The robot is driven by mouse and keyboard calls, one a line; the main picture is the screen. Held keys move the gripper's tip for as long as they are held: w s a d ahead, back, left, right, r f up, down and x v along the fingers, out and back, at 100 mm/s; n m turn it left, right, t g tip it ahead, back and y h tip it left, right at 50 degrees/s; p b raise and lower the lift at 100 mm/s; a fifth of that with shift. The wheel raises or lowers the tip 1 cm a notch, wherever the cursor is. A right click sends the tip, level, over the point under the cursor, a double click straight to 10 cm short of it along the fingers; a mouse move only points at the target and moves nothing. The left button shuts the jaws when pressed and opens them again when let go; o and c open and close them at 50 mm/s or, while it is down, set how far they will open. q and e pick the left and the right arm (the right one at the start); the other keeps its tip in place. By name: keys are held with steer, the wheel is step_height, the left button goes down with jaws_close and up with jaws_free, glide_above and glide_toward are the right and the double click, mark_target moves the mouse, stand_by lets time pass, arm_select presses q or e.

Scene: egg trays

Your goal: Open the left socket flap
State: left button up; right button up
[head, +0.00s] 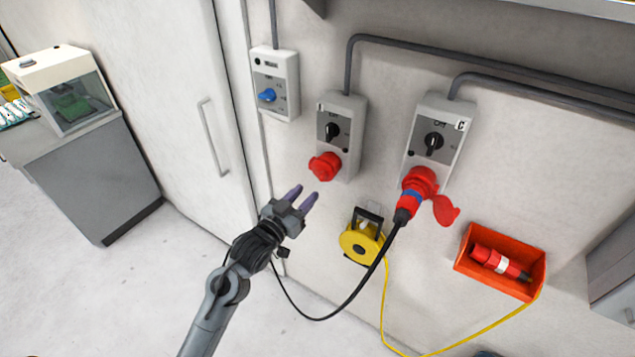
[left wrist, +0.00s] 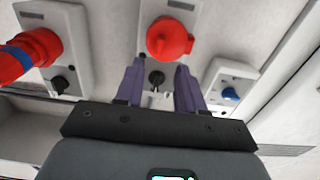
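The left socket's red flap (head: 325,166) is closed on the underside of a grey switch box (head: 342,115) on the wall. My left gripper (head: 301,198) is below and left of this flap, apart from it, with its two purple fingers spread and nothing between them. In the left wrist view the flap (left wrist: 170,39) is beyond the open fingers (left wrist: 158,82), near the top middle. The right socket (head: 421,181) has a red and blue plug (head: 410,203) in it, and its red flap (head: 445,210) hangs open. My right gripper is not in view.
A smaller grey box with a blue knob (head: 267,95) is on the wall at left. A yellow cable reel (head: 360,245) hangs below the boxes. A black cable (head: 345,304) loops under my left gripper. An orange bin (head: 473,262) holds a red connector.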

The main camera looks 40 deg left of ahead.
mark_target(320, 178)
arm_select(q)
steer(key=w, duration=0.4)
steer(key=w+a, duration=0.1)
steer(key=w, duration=0.1)
steer(key=shift+w, duration=0.4)
steer(key=shift+c, duration=0.4)
jaws_close()
